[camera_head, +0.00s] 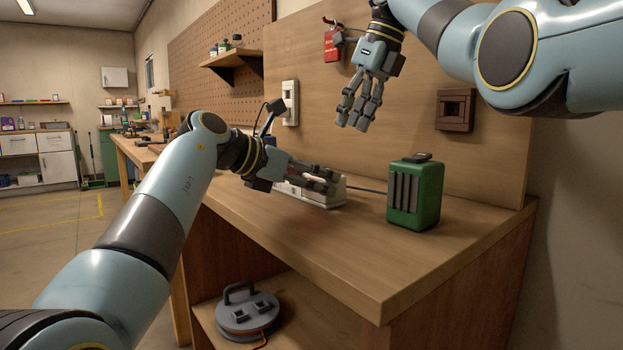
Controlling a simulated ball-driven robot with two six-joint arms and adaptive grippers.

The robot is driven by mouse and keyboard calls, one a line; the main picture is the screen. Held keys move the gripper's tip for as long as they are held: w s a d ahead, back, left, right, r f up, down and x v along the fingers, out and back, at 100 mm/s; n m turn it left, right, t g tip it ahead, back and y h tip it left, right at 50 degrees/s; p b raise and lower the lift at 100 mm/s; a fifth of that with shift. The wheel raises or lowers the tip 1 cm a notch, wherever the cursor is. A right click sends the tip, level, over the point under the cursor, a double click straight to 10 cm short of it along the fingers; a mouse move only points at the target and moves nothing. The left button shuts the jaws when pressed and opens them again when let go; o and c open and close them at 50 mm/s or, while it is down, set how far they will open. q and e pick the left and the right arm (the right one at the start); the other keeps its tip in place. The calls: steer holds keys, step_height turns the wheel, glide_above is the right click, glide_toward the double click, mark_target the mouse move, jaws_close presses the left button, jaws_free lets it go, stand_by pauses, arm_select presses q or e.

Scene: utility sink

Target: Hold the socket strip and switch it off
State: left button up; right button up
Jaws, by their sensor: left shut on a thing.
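The white socket strip (325,200) lies on the wooden bench top, with a grey cable running from it to the right. My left gripper (318,180) is shut on the socket strip, its fingers across the top and covering much of it. The strip's switch cannot be made out. My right gripper (358,112) hangs in the air above and to the right of the strip, fingers pointing down. It is clear of the strip, and its fingers look spread with nothing between them.
A green ribbed box (414,194) stands on the bench right of the strip. A grey reel (248,311) sits on the lower shelf. The bench's front right is clear.

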steer(key=c, duration=0.3)
steer(key=shift+n, duration=0.5)
steer(key=shift+c, duration=1.4)
steer(key=shift+n, duration=0.7)
steer(key=shift+c, duration=1)
steer(key=shift+r+n, duration=0.3)
steer(key=shift+n, duration=0.8)
jaws_close()
step_height(320, 180, up, 7)
steer(key=s+n+t+y, duration=0.1)
steer(key=n+t, duration=0.1)
steer(key=n, duration=1.1)
steer(key=s+n+t+y, duration=0.1)
steer(key=s+n+t, duration=0.1)
steer(key=n, duration=1.1)
steer(key=f+n, duration=0.1)
steer(key=s+f+n, duration=0.1)
steer(key=f+n, duration=0.1)
steer(key=shift+s+d+f+t, duration=0.2)
steer(key=shift+s+d+t, duration=0.1)
steer(key=shift+s+d, duration=0.05)
